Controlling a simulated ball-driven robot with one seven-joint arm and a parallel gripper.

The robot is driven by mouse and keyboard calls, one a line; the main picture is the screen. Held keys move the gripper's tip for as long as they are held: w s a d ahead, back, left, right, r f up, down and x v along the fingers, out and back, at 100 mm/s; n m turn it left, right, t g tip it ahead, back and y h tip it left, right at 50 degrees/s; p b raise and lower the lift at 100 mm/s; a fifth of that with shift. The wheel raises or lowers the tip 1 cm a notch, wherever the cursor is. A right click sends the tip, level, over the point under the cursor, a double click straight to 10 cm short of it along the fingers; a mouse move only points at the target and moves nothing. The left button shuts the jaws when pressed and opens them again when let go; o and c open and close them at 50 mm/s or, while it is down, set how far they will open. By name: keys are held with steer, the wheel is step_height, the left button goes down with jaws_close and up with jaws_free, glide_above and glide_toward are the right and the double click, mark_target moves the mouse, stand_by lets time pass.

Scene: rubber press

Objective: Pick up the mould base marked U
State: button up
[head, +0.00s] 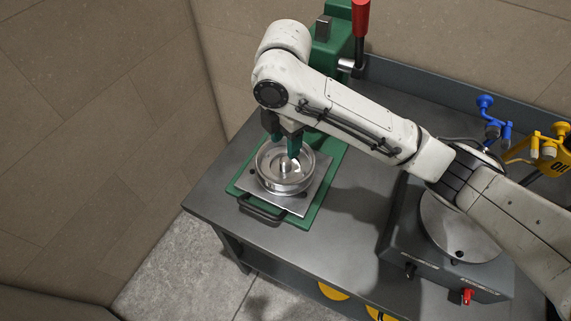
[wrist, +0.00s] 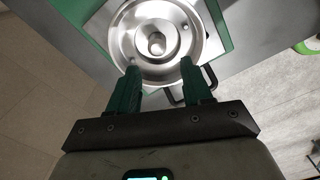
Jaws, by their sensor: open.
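A round silver metal mould base (head: 290,185) with a raised rim and a central post sits on a square metal plate (head: 300,205) of the green press. It also shows in the wrist view (wrist: 150,79); I cannot read a letter U on it. My gripper (head: 282,145) is above the far part of the mould base, pointing down. In the wrist view its two green fingers (wrist: 163,76) are apart and empty, on either side of the near part of the rim. I cannot tell whether they touch it.
The green press (head: 328,60) with a red-handled lever (head: 361,20) rises behind. A dark handle (head: 262,209) sticks out at the plate's front. A grey unit with a round plate (head: 460,228) stands right on the bench. Blue (head: 492,118) and yellow (head: 548,143) fittings are at the far right.

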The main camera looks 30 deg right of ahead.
mark_target(287, 161)
steer(key=shift+d+f, duration=0.2)
steer(key=shift+f, duration=3.25)
jaws_close()
